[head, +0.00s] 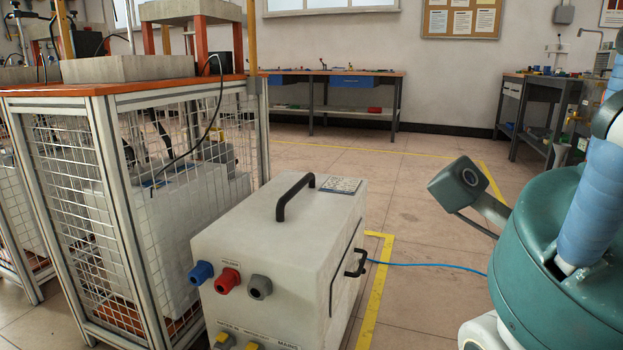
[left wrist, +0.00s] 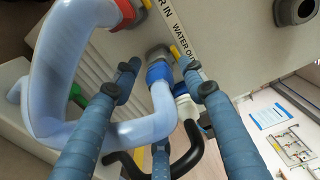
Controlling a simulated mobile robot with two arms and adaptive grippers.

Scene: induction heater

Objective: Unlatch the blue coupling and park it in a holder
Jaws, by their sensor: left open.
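In the left wrist view the blue coupling (left wrist: 158,72) sits on a grey port with a yellow tab, beside the "WATER OUT" label. A pale blue hose (left wrist: 160,112) runs from it and curves round to a red coupling (left wrist: 127,9) beside the "WATER IN" label. My left gripper (left wrist: 160,66) is open, with fingertips on either side of the blue coupling; contact cannot be told. The head view shows blue (head: 201,273), red (head: 228,281) and grey (head: 260,287) fittings on the machine, near a label that seems to read "HOLDER". Neither gripper shows there.
The white machine (head: 230,235) has a black top handle (head: 295,194) and a side handle (head: 357,263). A mesh-sided table (head: 100,90) stands close at its left. Open floor (head: 410,215) lies to the right, crossed by a blue cable (head: 430,264).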

